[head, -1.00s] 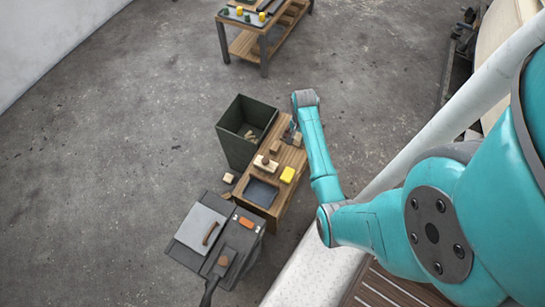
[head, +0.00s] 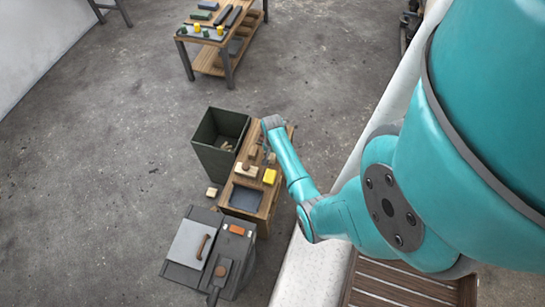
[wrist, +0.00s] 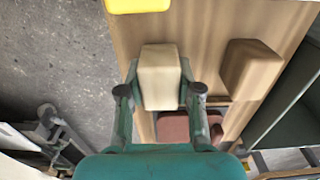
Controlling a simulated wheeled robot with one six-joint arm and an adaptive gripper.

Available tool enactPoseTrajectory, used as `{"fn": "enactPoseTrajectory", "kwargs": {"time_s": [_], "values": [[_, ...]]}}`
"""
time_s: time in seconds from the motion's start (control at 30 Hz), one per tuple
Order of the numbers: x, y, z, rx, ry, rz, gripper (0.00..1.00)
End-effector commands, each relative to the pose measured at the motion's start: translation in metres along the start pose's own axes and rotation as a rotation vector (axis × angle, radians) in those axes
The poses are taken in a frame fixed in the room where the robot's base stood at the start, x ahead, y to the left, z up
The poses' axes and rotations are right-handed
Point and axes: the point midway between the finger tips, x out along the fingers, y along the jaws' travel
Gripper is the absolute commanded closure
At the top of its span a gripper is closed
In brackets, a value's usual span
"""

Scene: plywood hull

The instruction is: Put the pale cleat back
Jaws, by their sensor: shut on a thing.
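The pale cleat (wrist: 160,77), a cream block with rounded edges, sits between the two fingers of my gripper (wrist: 160,92) in the wrist view. My gripper is shut on it, over the wooden bench top (wrist: 205,25). I cannot tell whether the cleat touches the bench. In the head view my gripper (head: 266,147) is small and partly hidden by my arm, at the far part of the bench (head: 228,180). The cleat cannot be made out there.
A dark green bin (head: 208,160) stands left.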

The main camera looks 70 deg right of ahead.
Motion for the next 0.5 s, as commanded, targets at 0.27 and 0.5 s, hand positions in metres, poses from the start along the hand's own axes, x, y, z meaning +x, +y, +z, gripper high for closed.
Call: {"fn": "enactPoseTrajectory", "kwargs": {"time_s": [0.27, 0.5], "values": [[0.0072, -0.0004, -0.0004, 0.000, 0.001, -0.001, 1.00], [0.0101, -0.0003, -0.0002, 0.000, 0.000, 0.000, 0.61]]}}
